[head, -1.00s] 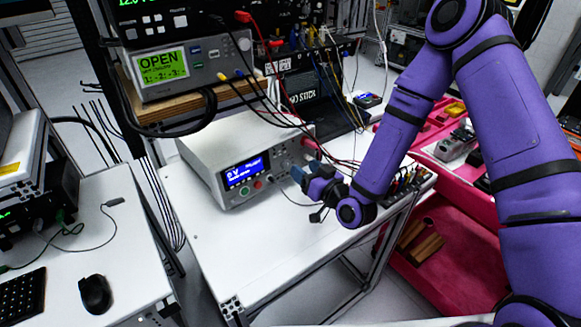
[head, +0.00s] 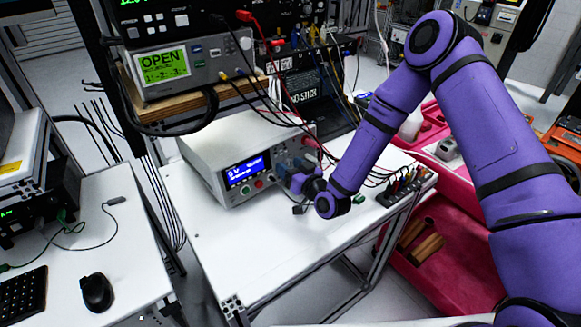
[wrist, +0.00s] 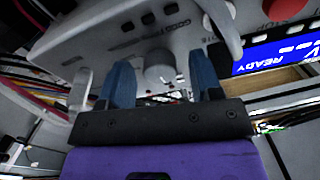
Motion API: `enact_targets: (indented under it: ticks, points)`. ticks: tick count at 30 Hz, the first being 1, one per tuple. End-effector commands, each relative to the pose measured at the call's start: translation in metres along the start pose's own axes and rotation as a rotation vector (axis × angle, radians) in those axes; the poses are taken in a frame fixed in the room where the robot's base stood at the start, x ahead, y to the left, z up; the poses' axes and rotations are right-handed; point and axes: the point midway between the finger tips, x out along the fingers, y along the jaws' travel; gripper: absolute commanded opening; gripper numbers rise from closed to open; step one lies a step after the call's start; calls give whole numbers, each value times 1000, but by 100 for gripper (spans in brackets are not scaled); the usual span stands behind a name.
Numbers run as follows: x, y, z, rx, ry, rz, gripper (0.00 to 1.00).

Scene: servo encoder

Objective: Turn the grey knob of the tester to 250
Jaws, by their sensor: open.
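The tester (head: 215,148) is a white box with a lit blue display (head: 246,171) that seems to read 0 V. It stands on the white table, its front facing the lower right. My gripper (head: 288,168) is at the right part of its front panel. In the wrist view the grey knob (wrist: 159,68) shows between the two blue fingers of my gripper (wrist: 161,62), which are open with a gap on each side. The picture there looks inverted. In the head view my gripper and wrist hide the knob. I cannot tell its pointer position.
Red and black cables hang near the tester's right side. A power strip (head: 405,187) lies at the table's right edge. An instrument with a green OPEN display (head: 163,66) stands on a wooden shelf above. The front of the white table (head: 240,245) is clear.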

Motion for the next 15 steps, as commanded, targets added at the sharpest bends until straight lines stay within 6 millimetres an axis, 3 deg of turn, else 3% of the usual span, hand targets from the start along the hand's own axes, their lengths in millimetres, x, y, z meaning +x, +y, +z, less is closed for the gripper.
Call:
enact_targets:
  ticks: [4, 9, 11, 15]
  points:
    - [0, 0, 0, 0, 0, 0, 59]
    - [0, 0, 0, 0, 0, 0, 20]
    - [0, 0, 0, 0, 0, 0, 10]
    - [0, 0, 0, 3, 0, 1, 10]
